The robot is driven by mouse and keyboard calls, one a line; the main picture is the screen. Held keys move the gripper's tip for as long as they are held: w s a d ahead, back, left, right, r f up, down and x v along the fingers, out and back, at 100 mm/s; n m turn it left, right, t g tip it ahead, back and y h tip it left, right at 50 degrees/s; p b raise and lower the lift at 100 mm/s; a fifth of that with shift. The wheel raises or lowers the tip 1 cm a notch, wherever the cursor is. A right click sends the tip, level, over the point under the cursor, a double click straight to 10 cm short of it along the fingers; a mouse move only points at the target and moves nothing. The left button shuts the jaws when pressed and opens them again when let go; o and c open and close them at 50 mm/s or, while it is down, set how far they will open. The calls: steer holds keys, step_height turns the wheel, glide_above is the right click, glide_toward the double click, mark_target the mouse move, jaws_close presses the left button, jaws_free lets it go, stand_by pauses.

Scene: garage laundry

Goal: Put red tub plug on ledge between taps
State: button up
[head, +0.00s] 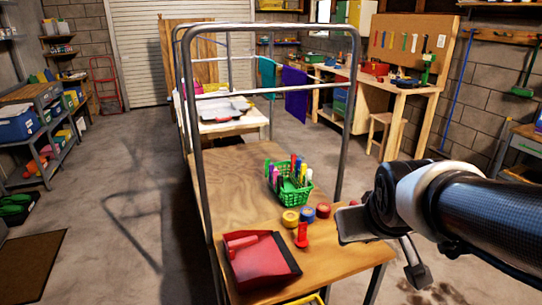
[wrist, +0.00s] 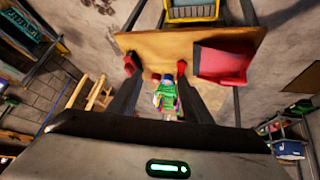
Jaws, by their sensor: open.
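I cannot make out a tub plug, taps or a ledge between taps in either view. A small red item (head: 302,237) stands on the wooden-topped cart (head: 225,180), in front of the tape rolls; I cannot tell whether it is the plug. My gripper (wrist: 160,67) is open in the wrist view, its two dark, red-tipped fingers apart with nothing visibly held. The cart top and green basket (wrist: 167,100) show beyond and between the fingers. In the head view my arm comes in from the right, over the cart's right side.
A red dustpan (head: 258,260) lies at the cart's near end. Tape rolls (head: 307,214) and a green basket of markers (head: 290,185) sit behind it. Metal rails (head: 196,130) rise from the cart. A shelf unit (head: 50,120) stands left, a workbench (head: 400,88) back right.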

steer(key=w+d+f+t, duration=0.1)
steer(key=w+d+f, duration=0.2)
steer(key=w+d, duration=0.2)
steer(key=n+t+y+b, duration=0.1)
steer(key=n+t+y, duration=0.2)
steer(key=t+y, duration=0.25)
glide_toward(303, 237)
steer(key=v, duration=0.5)
steer(key=shift+d, duration=0.25)
steer(key=b+x, duration=0.3)
steer(key=b, duration=0.7)
steer(key=shift+w+a+f, duration=0.1)
steer(key=shift+w, duration=0.1)
steer(key=x, duration=0.7)
steer(key=shift+r, duration=0.3)
steer(key=shift+b+x, duration=1.05)
steer(key=shift+x, duration=1.65)
steer(key=shift+s+a+f, duration=0.15)
steer(key=shift+a+f, duration=0.05)
